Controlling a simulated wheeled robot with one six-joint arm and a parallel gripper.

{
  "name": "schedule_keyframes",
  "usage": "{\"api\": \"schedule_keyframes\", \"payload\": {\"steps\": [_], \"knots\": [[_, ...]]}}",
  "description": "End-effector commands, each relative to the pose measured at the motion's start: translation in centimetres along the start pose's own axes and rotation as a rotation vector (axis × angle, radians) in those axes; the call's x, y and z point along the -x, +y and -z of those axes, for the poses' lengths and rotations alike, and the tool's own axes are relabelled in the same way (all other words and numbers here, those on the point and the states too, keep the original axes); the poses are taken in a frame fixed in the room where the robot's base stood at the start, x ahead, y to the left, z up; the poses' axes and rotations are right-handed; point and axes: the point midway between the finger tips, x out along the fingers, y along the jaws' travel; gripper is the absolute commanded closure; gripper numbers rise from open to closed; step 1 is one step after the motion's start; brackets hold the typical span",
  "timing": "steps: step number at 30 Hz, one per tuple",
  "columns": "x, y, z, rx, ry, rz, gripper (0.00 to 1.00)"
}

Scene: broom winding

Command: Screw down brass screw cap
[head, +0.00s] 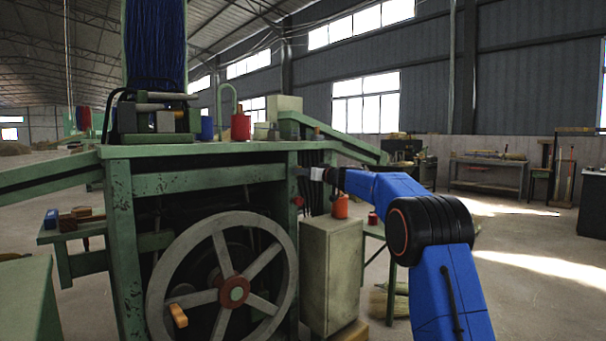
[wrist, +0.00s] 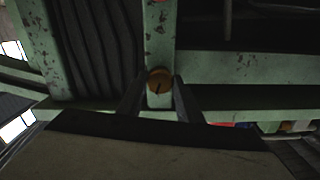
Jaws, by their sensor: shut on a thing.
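The brass screw cap (wrist: 160,80) shows in the wrist view as a small round orange-brown disc with a dark slot, against a green painted upright of the machine frame. My gripper (wrist: 158,84) has one dark finger on each side of the cap and is shut on it. In the head view my gripper (head: 301,172) reaches left to the green machine's right upright (head: 292,190). The cap itself cannot be made out there. How far the cap is screwed in cannot be told.
A large spoked handwheel (head: 222,280) is on the machine's front. A small red knob (head: 298,202) sits just under the gripper. Open floor lies to the right.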

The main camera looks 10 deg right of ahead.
Motion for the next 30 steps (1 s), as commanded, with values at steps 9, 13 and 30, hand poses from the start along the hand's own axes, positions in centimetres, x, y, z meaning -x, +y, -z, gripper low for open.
{"api": "schedule_keyframes", "payload": {"steps": [9,13,30], "knots": [[0.02,0.00,-0.03,-0.301,-0.001,0.000,0.90],[0.02,0.00,-0.04,-0.425,-0.001,0.000,0.90],[0.03,0.00,-0.03,-0.966,-0.001,-0.001,0.90]]}}
